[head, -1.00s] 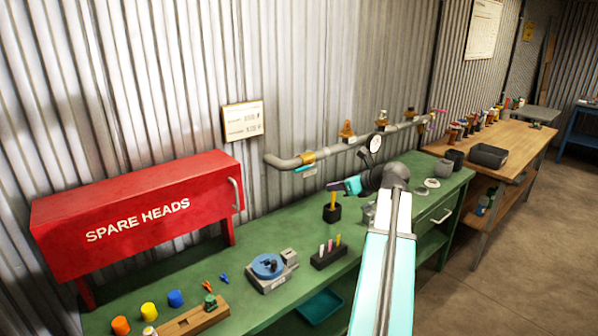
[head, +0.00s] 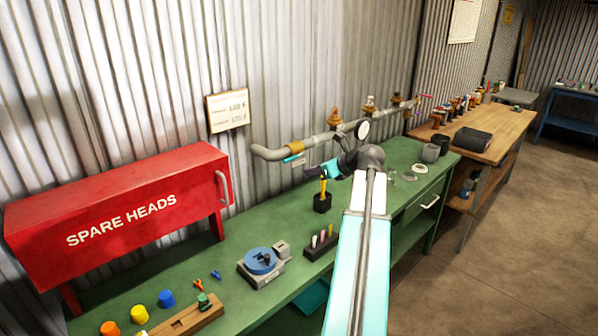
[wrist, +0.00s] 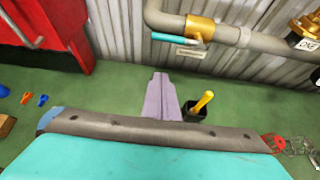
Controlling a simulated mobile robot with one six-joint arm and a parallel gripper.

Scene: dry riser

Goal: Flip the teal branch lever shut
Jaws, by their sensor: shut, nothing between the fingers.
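The teal branch lever (head: 293,158) is a short bar on the grey pipe along the corrugated wall, beside a brass-coloured collar (head: 295,146). In the wrist view the lever (wrist: 174,38) lies roughly along the pipe, left of the collar, with a small pale tag below it. My gripper (head: 311,170) is shut and empty, a little right of and below the lever in the head view. In the wrist view its purple fingers (wrist: 160,95) are together, pointing toward the wall below the pipe. They appear apart from the lever.
A black cup with a yellow-handled tool (wrist: 199,108) stands on the green bench close to my gripper. The red spare-heads box (head: 120,215) is to the left. A gauge (head: 362,130) and brass valves (head: 335,117) are along the pipe to the right.

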